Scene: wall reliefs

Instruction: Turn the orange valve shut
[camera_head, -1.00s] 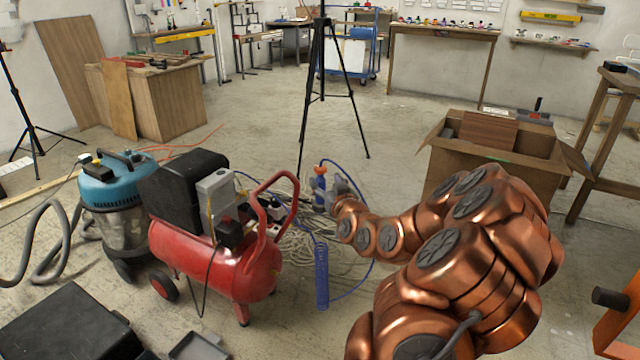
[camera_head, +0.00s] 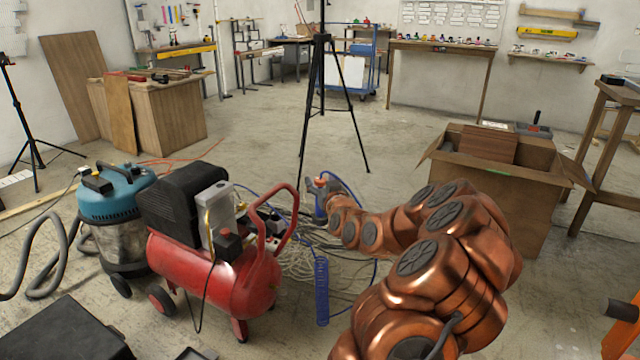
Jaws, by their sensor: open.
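My copper-coloured arm reaches from the lower right toward the middle of the view. My gripper (camera_head: 318,188) is small and grey at its far end, beside the red compressor, and it looks empty, though its fingers are hard to make out. A small orange and blue thing (camera_head: 319,183) shows right at the gripper; I cannot tell whether it touches it. At the right edge an orange part (camera_head: 620,338) with a dark round end (camera_head: 622,309) is cut off by the frame. I cannot tell whether either is the orange valve. No valve is clearly visible.
A red compressor (camera_head: 225,285) with a blue coiled hose (camera_head: 322,290) stands left of my arm. A blue vacuum (camera_head: 117,195) is further left. A black tripod (camera_head: 315,100) stands behind. An open cardboard box (camera_head: 500,205) is at right.

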